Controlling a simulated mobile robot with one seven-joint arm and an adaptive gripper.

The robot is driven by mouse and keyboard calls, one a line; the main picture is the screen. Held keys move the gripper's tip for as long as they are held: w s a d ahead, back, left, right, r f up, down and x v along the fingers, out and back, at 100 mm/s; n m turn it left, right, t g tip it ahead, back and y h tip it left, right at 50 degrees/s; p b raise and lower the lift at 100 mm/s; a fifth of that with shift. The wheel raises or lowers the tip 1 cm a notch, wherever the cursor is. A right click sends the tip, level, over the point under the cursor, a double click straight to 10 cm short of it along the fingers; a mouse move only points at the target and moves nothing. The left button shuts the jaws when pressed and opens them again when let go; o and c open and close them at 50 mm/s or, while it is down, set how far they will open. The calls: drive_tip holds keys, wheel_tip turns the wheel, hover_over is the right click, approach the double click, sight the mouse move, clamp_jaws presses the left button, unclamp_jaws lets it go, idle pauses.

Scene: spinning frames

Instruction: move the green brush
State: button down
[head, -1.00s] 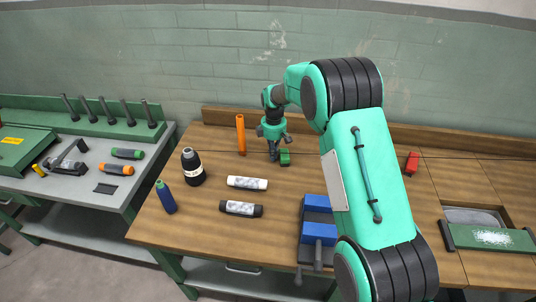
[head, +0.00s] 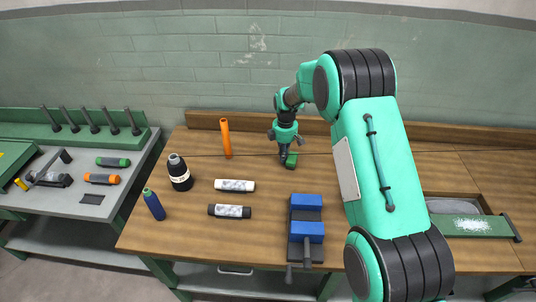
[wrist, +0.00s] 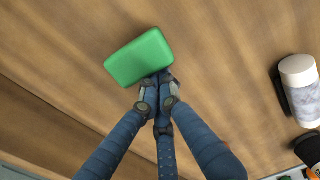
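The green brush (head: 291,160) shows as a small green block near the back middle of the wooden workbench. In the wrist view the brush (wrist: 139,57) lies tilted, just beyond my fingertips. My gripper (head: 284,156) points down at the brush's left side in the head view. In the wrist view the fingers of my gripper (wrist: 158,92) are drawn close together at the brush's lower edge and appear shut on it. The gripped part is hidden between the fingertips. I cannot tell whether the brush is clear of the wood.
An orange tube (head: 226,138), a dark bottle (head: 179,172), a blue bottle (head: 154,204), a white cylinder (head: 235,185) and a black one (head: 230,211) stand or lie to the left. A blue vise (head: 306,231) is in front. Bare wood (head: 262,170) lies between.

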sight(297, 155)
drive_tip(key=d+p, duration=0.1)
drive_tip(key=d, duration=0.9)
drive_tip(key=shift+a, duration=0.1)
drive_tip(key=shift+a, duration=0.7)
drive_tip(key=a, duration=0.1)
drive_tip(key=a+r, duration=0.1)
drive_tip(key=shift+a+p, duration=0.3)
drive_tip(key=shift+p, duration=0.1)
wheel_tip(297, 155, up, 9)
drive_tip(key=shift+d+f+p, duration=0.1)
drive_tip(key=shift+p, duration=0.4)
